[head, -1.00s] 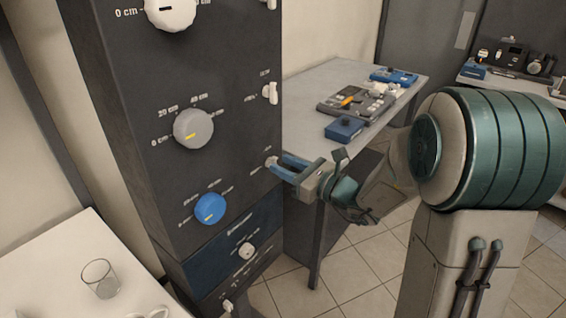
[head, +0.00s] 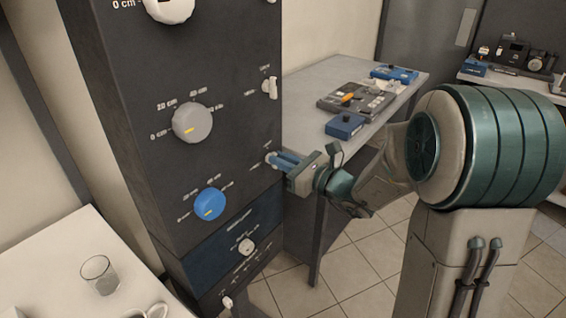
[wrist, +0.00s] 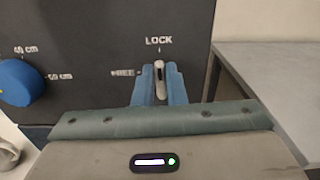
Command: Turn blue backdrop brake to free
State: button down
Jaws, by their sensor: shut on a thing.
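The blue backdrop's brake is a small light lever (wrist: 160,80) on the dark panel, to the right of the blue knob (wrist: 20,83). In the wrist view it stands upright, its tip towards the LOCK label (wrist: 159,41); a second, partly covered label (wrist: 123,73) is to its left. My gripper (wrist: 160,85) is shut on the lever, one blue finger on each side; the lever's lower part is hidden. In the head view the gripper (head: 275,158) meets the panel's right side, and the blue knob (head: 209,204) is lower left of it.
A grey knob (head: 192,123) and another small white lever (head: 270,87) are higher on the panel. A grey table (head: 318,82) with blue boxes stands behind on the right. A glass (head: 100,276) stands on the white table at left.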

jog(key=n+b, duration=0.4)
jog(key=b, duration=0.4)
jog(key=f+n+b, duration=0.1)
jog(key=n+b, duration=0.3)
jog(key=b, duration=0.4)
jog(key=s+n+b, duration=0.1)
jog(key=n+b, duration=0.4)
jog(key=b, duration=0.3)
jog(key=shift+a+f, duration=0.35)
jog(key=n+b, duration=0.3)
jog(key=b, duration=0.3)
jog(key=shift+n+b, duration=0.7)
jog(key=shift+b, duration=0.2)
jog(key=shift+r, duration=0.15)
jog(key=c, duration=1.5)
grip_release()
